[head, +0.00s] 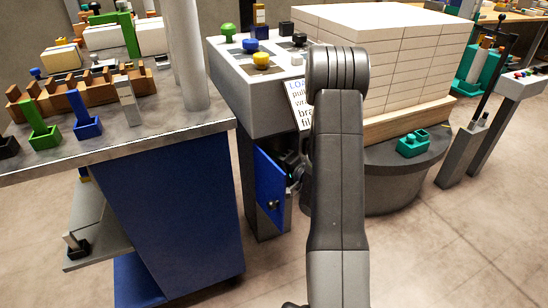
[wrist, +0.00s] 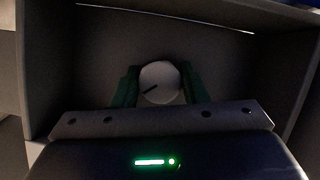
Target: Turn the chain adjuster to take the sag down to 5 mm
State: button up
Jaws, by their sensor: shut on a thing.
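In the wrist view a pale round knob (wrist: 163,76) with a dark pointer line sits inside a dark, box-like recess; I take it to be the chain adjuster. My gripper (wrist: 159,88) has its two dark green fingers on either side of the knob, shut on it. The pointer line slants towards the lower left. The chain and any sag reading do not show. In the head view my arm reaches to a grey pedestal with an open blue door (head: 270,186), and the arm hides the knob and most of the gripper.
A console (head: 262,85) with coloured buttons stands above the pedestal. A turntable (head: 398,180) at right bears stacked white reams (head: 385,60) and a teal object (head: 412,145). A workbench (head: 150,140) stands close at left. The recess walls surround my gripper closely.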

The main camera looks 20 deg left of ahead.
jog(key=m, duration=0.2)
jog(key=m+y, duration=0.1)
jog(key=m, duration=0.1)
jog(key=shift+f+y, duration=0.1)
jog(key=shift+y, duration=0.2)
jog(key=m+t, duration=0.1)
jog(key=m, duration=0.2)
jog(key=m+t+y, duration=0.1)
jog(key=m, duration=0.2)
dwell(0.4)
jog(key=o, duration=1)
jog(key=shift+c, duration=0.2)
jog(key=shift+d, duration=0.15)
jog(key=p+v, duration=0.1)
jog(key=v, duration=1.2)
jog(key=shift+d+f, duration=0.2)
jog(key=shift+f, duration=0.15)
jog(key=shift+s, duration=0.15)
